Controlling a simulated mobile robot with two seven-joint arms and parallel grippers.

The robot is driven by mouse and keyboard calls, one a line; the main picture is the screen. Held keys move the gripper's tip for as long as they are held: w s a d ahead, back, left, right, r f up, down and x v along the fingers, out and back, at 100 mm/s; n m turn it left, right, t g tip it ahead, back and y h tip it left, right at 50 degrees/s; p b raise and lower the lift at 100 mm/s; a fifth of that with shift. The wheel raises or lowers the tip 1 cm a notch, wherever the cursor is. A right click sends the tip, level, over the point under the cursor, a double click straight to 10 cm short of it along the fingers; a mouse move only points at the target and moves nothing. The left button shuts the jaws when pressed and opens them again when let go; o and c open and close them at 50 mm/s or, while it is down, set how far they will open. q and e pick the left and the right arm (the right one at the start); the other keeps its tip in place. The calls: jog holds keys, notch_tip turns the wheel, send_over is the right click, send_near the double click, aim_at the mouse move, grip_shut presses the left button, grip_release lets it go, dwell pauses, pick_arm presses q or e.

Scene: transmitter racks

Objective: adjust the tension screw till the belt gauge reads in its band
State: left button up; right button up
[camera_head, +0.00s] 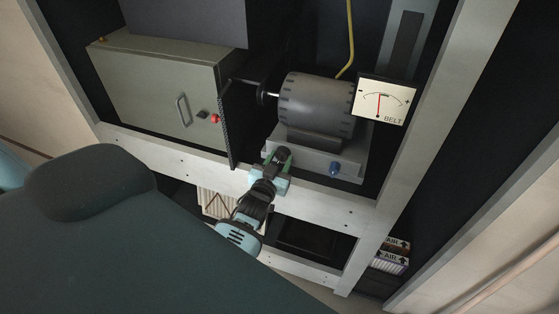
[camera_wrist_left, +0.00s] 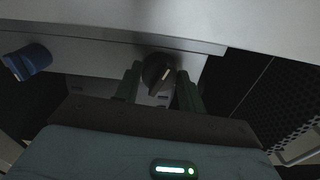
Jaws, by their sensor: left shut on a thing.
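The belt gauge (camera_head: 385,101), a cream dial marked BELT, hangs right of the grey motor (camera_head: 317,105). Its red needle points almost straight up, near the middle of the scale; the band is too small to make out. A dark knob with a pale mark, seemingly the tension screw (camera_wrist_left: 158,73), sits on the front of the motor's base. My left gripper (camera_head: 279,158) reaches up to it. In the left wrist view my left gripper (camera_wrist_left: 160,88) has its green fingers on both sides of the knob, shut on it. My right gripper is out of view.
A blue knob (camera_head: 335,168) is on the same base, right of my gripper. A perforated guard (camera_head: 230,125) stands close on the left, beside a grey cabinet (camera_head: 165,95) with a red button. The rack's pale beam (camera_head: 330,208) runs below the motor base.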

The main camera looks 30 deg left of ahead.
pick_arm(q)
jog(key=m, duration=0.5)
jog(key=shift+a+b, duration=0.1)
jog(key=shift+b, duration=0.25)
jog(key=shift+m, duration=1.3)
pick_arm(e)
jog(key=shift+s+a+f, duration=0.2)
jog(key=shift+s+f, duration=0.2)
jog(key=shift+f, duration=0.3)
pick_arm(q)
jog(key=shift+r, duration=0.1)
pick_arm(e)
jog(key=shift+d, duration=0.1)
pick_arm(q)
jog(key=o, duration=1)
jog(key=shift+s, duration=0.1)
